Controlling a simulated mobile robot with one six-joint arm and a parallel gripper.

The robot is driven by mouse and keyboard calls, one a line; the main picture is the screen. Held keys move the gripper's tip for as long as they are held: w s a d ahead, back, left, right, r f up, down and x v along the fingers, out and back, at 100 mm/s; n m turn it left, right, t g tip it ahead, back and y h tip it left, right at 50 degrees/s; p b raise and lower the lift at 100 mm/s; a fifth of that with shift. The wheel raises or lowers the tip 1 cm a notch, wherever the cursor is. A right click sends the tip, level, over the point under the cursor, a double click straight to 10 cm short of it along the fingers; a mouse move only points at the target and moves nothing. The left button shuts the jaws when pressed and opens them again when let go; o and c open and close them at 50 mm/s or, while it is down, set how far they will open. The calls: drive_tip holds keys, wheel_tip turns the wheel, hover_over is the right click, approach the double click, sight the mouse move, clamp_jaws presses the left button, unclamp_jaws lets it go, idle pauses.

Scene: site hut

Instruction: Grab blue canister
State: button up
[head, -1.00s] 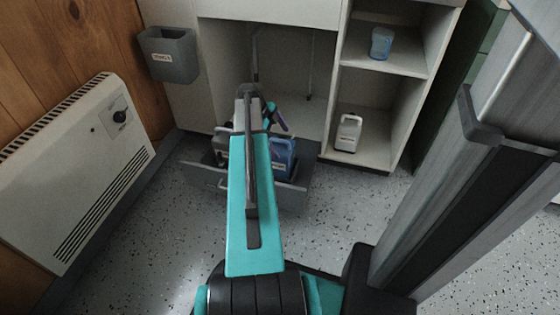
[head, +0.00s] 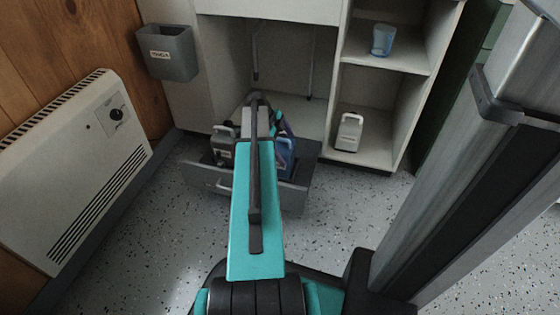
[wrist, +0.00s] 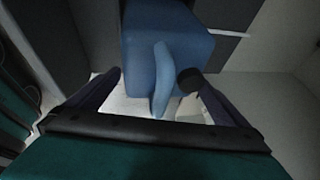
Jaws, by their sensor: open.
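The blue canister (head: 287,158) stands in the open drawer at the right, partly covered by my arm in the head view. In the wrist view the blue canister (wrist: 190,38) fills the upper middle, with its lighter blue handle (wrist: 161,85) toward me. My gripper (wrist: 152,80) is open, with one dark finger on each side of the handle. The right fingertip is close to the canister body; whether it touches cannot be told. In the head view my gripper is mostly hidden behind the arm.
The grey drawer (head: 207,178) also holds a grey canister (head: 221,146) at its left. A white canister (head: 349,132) stands on the lower shelf, a blue cup (head: 382,40) on the upper shelf. A wall bin (head: 170,55) and a heater (head: 75,165) are left. Floor in front is clear.

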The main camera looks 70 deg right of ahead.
idle(0.4)
drive_tip(key=c, duration=1.2)
drive_tip(key=shift+r, duration=0.1)
drive_tip(key=shift+r+p, duration=2.2)
drive_tip(key=shift+r, duration=2.75)
